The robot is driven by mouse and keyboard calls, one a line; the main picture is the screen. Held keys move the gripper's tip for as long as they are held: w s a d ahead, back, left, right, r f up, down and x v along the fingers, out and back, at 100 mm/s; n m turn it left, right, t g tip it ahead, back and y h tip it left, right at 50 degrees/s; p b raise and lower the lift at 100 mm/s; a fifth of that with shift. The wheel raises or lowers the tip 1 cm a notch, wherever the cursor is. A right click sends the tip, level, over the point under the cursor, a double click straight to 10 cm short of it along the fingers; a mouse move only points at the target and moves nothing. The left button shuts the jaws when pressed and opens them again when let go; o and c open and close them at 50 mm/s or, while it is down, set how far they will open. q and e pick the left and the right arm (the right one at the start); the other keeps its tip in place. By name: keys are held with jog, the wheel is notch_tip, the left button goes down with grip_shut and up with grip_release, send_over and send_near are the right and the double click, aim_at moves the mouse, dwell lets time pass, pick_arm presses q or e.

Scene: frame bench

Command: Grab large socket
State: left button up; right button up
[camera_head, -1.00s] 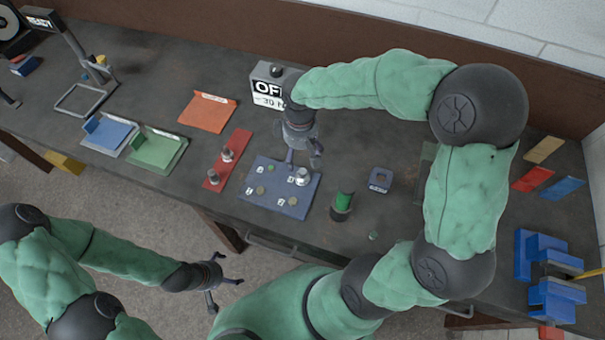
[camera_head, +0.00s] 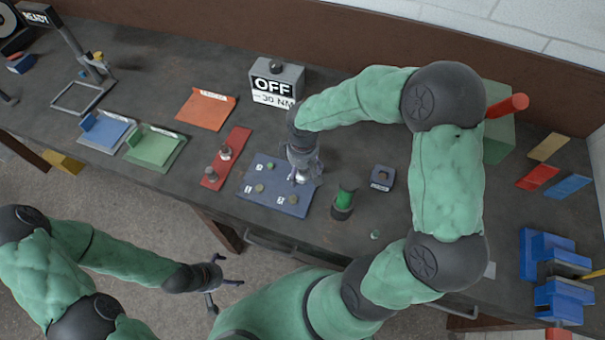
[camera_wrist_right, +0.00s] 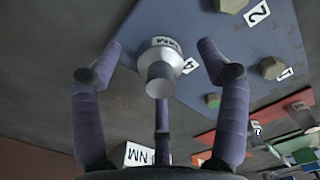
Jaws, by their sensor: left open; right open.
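A silver stepped socket (camera_wrist_right: 161,65) stands on the blue numbered plate (camera_head: 262,206). In the right wrist view it lies between the spread fingers of my right gripper (camera_wrist_right: 160,55), with visible gaps beside it. In the head view my right gripper (camera_head: 303,175) is open at the plate's upper right corner and partly hides that socket. Two more grey sockets stand on the red strip, one farther back (camera_head: 225,152) and one nearer (camera_head: 211,173). I cannot tell by size which is the large one. My left gripper (camera_head: 227,285) is open and empty over the floor.
Hex bolt heads (camera_wrist_right: 271,68) sit on the blue plate. A dark holder with a green piece (camera_head: 344,203) and a small dark block (camera_head: 382,178) stand to its right. The OFF box (camera_head: 276,84) is behind. Green and blue trays (camera_head: 155,148) lie left.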

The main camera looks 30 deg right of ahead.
jog(key=shift+f, duration=0.15)
jog(key=shift+c, duration=0.3)
jog(key=c, duration=1.3)
jog(key=shift+o, duration=0.2)
